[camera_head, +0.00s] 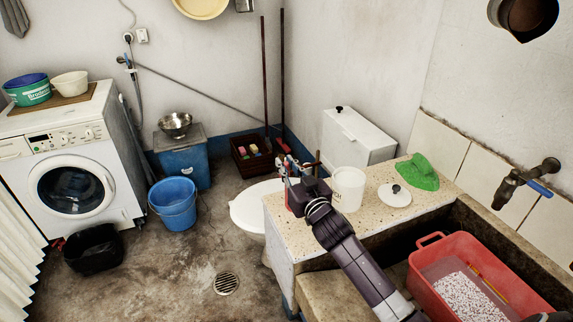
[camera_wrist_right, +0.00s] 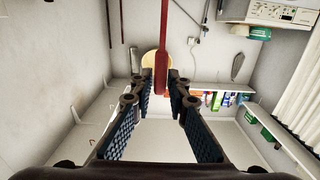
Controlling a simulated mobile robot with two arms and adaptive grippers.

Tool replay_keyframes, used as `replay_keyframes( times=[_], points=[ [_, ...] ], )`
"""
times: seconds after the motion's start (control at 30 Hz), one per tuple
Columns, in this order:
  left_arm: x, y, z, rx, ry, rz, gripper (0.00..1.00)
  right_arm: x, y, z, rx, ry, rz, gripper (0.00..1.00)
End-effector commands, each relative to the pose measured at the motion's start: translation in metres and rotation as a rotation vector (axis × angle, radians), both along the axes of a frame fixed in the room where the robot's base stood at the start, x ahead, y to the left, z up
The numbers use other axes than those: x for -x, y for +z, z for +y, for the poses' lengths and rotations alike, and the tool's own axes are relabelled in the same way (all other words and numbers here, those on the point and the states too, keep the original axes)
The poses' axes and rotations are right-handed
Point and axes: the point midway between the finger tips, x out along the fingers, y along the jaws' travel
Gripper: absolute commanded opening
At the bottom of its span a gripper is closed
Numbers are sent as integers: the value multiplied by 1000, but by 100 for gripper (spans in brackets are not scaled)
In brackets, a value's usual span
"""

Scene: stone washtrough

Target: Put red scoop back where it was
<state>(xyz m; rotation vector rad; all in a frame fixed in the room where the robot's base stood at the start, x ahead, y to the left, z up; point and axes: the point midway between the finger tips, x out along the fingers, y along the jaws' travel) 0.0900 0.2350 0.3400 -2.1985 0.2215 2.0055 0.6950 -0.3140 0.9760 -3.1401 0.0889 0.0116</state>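My right gripper (camera_head: 300,180) is over the near end of the speckled counter (camera_head: 300,237). In the right wrist view, its two fingers (camera_wrist_right: 161,85) stand close on both sides of a red handle end, part of the red scoop (camera_wrist_right: 162,60). The fingers appear closed on it. The handle runs out of that view at the top. In the head view, a red part of the scoop (camera_head: 294,201) shows beside and below the gripper, mostly hidden by it. The scoop's bowl is not clearly seen.
A white tub (camera_head: 347,188), white lid (camera_head: 394,195) and green brush-like object (camera_head: 418,173) stand on the counter. A red basin (camera_head: 430,262) with white granules sits in the trough at right. A toilet (camera_head: 250,206) is left of the counter. The floor at left is partly clear.

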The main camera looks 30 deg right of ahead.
Motion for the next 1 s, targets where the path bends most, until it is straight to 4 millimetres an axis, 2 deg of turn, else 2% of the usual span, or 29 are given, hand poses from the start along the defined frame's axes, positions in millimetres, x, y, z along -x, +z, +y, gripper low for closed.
replay_keyframes(
  times=[0.07,0.47,0.67,1.0],
  points=[
    [0,0,0,0,0,0,40,0,0,0,0,0,0,26],
    [0,1,-1,1,0,0,40,4,3,0,1,0,1,26],
    [0,-2,-1,1,1,0,40,33,3,2,-1,1,1,26],
    [0,-9,-1,1,2,0,40,96,3,6,-1,0,1,26]
  ],
)
